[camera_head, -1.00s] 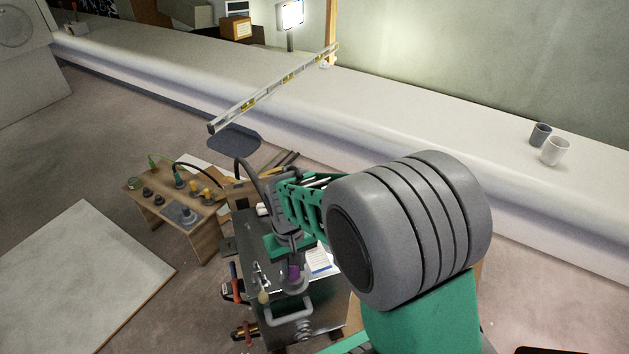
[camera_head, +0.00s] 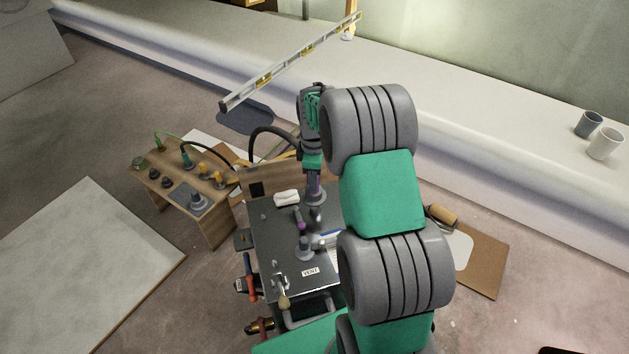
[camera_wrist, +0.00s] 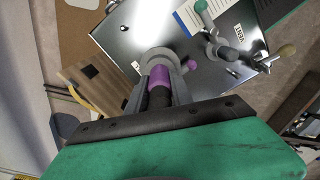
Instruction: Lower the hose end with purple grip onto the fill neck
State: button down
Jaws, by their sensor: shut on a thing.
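My gripper (camera_head: 313,180) is shut on the hose end with the purple grip (camera_wrist: 160,77), which points down over the dark metal panel. The purple grip also shows in the head view (camera_head: 315,189). A black hose (camera_head: 265,132) arcs in from the left behind the gripper. A round grey ring (camera_wrist: 157,57) shows just past the purple grip, also in the head view (camera_head: 316,199). I cannot tell whether this ring is the fill neck or a collar on the hose, nor whether they touch. A grey fitting (camera_head: 305,249) stands by the VENT label (camera_head: 310,271).
A small purple-tipped piece (camera_head: 300,223) lies between the ring and the vent fitting. A lever with a beige knob (camera_head: 284,301) is at the panel's front. A wooden stand with connectors (camera_head: 195,190) is left. A spirit level (camera_head: 290,63) rests on the white ledge.

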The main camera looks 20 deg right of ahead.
jog(key=shift+w+d+f+n, duration=0.25)
jog(key=shift+d+f+n, duration=0.05)
notch_tip(320, 180, down, 6)
jog(key=b, duration=0.4)
jog(key=shift+r, duration=0.25)
jog(key=shift+r+p, duration=0.35)
jog(key=shift+s+f, duration=0.1)
jog(key=shift+s, duration=0.05)
jog(key=shift+f, duration=0.15)
jog(key=shift+f+b, duration=0.45)
jog(key=shift+f, duration=0.15)
jog(key=shift+f+b, duration=0.35)
jog(key=shift+f, duration=0.25)
